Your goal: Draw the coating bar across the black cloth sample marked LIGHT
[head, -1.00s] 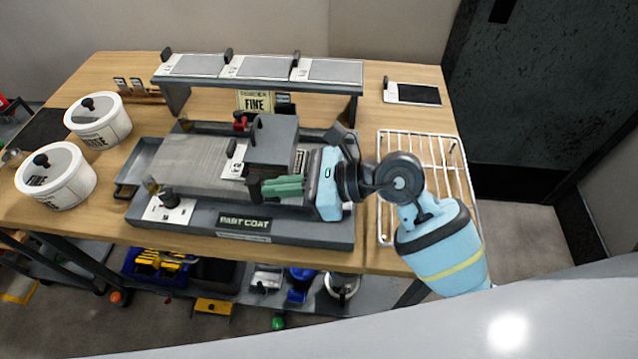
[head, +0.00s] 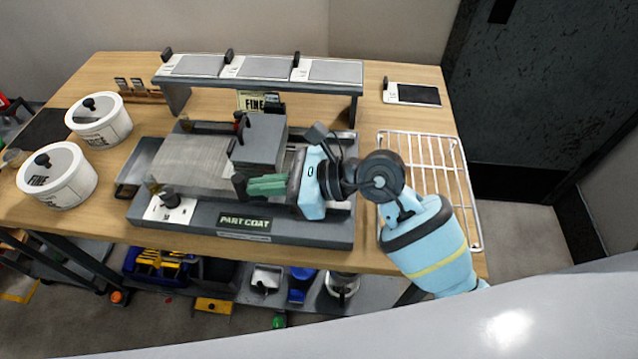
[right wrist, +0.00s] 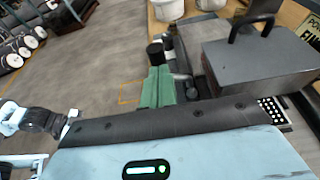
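My right gripper (head: 267,185), with green fingers, reaches in from the right over the grey coating machine (head: 330,228). Its fingers are closed at a dark grip (head: 240,184) on the front of the grey block-shaped carriage of the coating bar (head: 262,140). The green fingers (right wrist: 158,88) and the carriage (right wrist: 262,62) also show in the right wrist view. The bar under the carriage is hidden. The carriage stands over the right part of the grey bed (head: 190,160). A black sample with a white end (head: 418,94) lies at the back right; its label is unreadable. My left gripper is out of view.
Grey samples lie on a raised rack (head: 262,67) at the back. Two white lidded pots (head: 62,185) stand at the left. A white wire rack (head: 455,190) lies right of the machine. A black knob (head: 170,198) stands at the machine's front left.

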